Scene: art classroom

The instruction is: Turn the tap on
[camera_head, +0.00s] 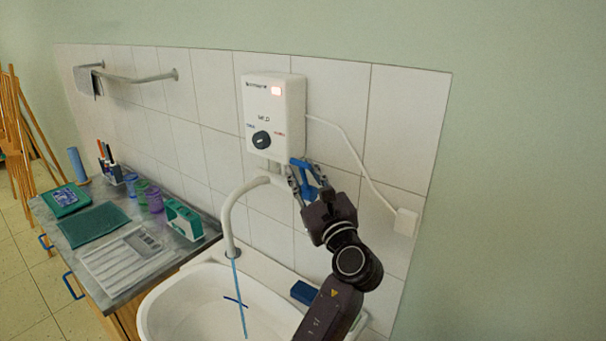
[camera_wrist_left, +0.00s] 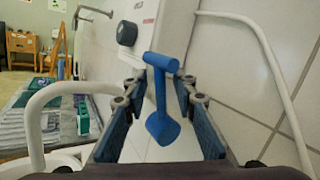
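The tap has a blue lever handle (camera_head: 306,180) under the white wall-mounted water heater (camera_head: 272,105), and a curved pale spout (camera_head: 229,215) over the basin (camera_head: 190,308). A thin blue line, looking like water (camera_head: 240,295), runs down from the spout's end. My left gripper (camera_head: 304,186) is at the handle. In the left wrist view, the blue handle (camera_wrist_left: 161,95) stands between the spread fingers of the gripper (camera_wrist_left: 162,88), with gaps seen on both sides. The spout (camera_wrist_left: 62,88) shows to the left there. My right gripper is not in view.
The heater has a dark round knob (camera_head: 262,140) and a lit red display. A cable runs to a wall box (camera_head: 406,222). A blue sponge-like block (camera_head: 304,292) lies on the basin's edge. A counter (camera_head: 62,240) with cups and art supplies stands left.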

